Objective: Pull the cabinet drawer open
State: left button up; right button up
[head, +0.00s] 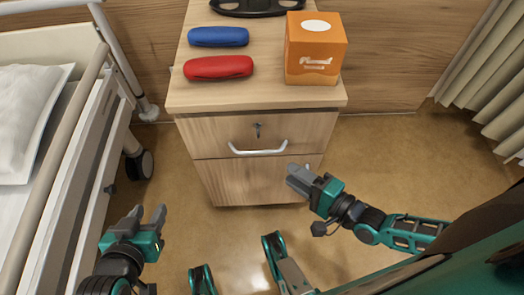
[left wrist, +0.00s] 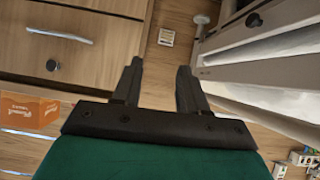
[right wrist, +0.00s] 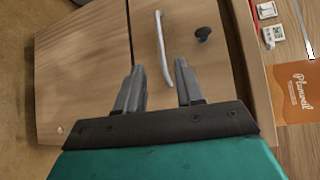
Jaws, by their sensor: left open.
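The wooden bedside cabinet (head: 262,182) stands in the middle of the head view. Its upper drawer (head: 210,133) looks shut, with a pale bar handle (head: 257,150) and a dark lock above it. The right wrist view also shows the handle (right wrist: 163,50), ahead of and between my fingertips. My right gripper (head: 301,178) is open and empty, in front of the cabinet, right of and below the handle; no contact shows. My left gripper (head: 148,213) is open and empty, lower left near the bed. The left wrist view shows the handle (left wrist: 60,35) off to one side.
On the cabinet top are a blue case (head: 218,36), a red case (head: 218,67), an orange box (head: 315,60) and a black object (head: 257,6). A bed (head: 70,150) with a rail stands left. A curtain (head: 490,75) hangs right. Floor before the cabinet is clear.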

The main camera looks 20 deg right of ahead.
jog(key=b+x, duration=0.2)
jog(key=x, duration=0.9)
jog(key=shift+w+f, duration=0.1)
jog(key=shift+c, duration=0.3)
grip_shut()
